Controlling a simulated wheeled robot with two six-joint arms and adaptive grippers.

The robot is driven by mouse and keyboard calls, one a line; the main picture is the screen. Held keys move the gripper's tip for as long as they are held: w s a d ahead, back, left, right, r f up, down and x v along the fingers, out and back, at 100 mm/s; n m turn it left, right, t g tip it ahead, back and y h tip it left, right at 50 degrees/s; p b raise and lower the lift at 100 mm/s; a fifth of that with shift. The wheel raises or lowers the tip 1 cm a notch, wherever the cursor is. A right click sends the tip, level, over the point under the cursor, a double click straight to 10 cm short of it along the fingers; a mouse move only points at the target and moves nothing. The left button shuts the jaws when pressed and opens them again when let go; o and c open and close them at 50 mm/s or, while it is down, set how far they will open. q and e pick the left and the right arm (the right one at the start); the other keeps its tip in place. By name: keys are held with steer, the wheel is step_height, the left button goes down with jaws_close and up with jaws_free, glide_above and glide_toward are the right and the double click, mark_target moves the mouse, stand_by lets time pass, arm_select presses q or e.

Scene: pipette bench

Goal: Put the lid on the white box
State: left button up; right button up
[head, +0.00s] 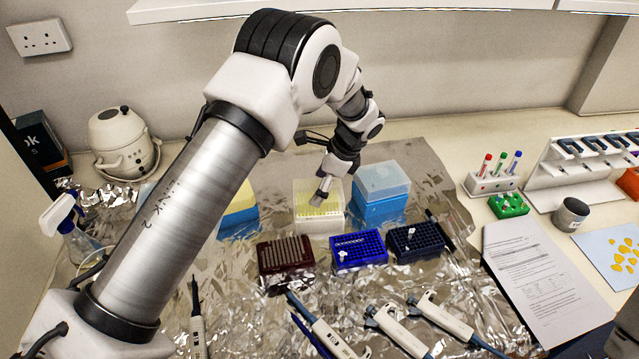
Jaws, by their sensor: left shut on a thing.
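The white box (319,227) stands on the foil at the middle back, with yellow tips showing in its top. My left gripper (321,191) is directly over it, pointing down, and is shut on what looks like the clear lid (303,187). The lid is at the top of the white box, around the gripper's fingertips. It is see-through, so I cannot tell whether it rests fully on the rim. My right gripper is not in view.
A blue box with a clear lid (382,181) stands close to the right. A blue and yellow box (240,208) is to the left, partly behind my arm. Dark red (286,261), blue (358,252) and navy (418,242) racks stand in front. Several pipettes lie nearer.

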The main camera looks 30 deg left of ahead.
arm_select(q)
steer(key=shift+f, duration=0.1)
steer(key=shift+f, duration=0.75)
steer(key=shift+f, duration=0.15)
steer(key=shift+f, duration=0.2)
stand_by(0.4)
steer(key=shift+f, duration=0.1)
steer(key=o, duration=0.6)
steer(key=shift+o, duration=0.2)
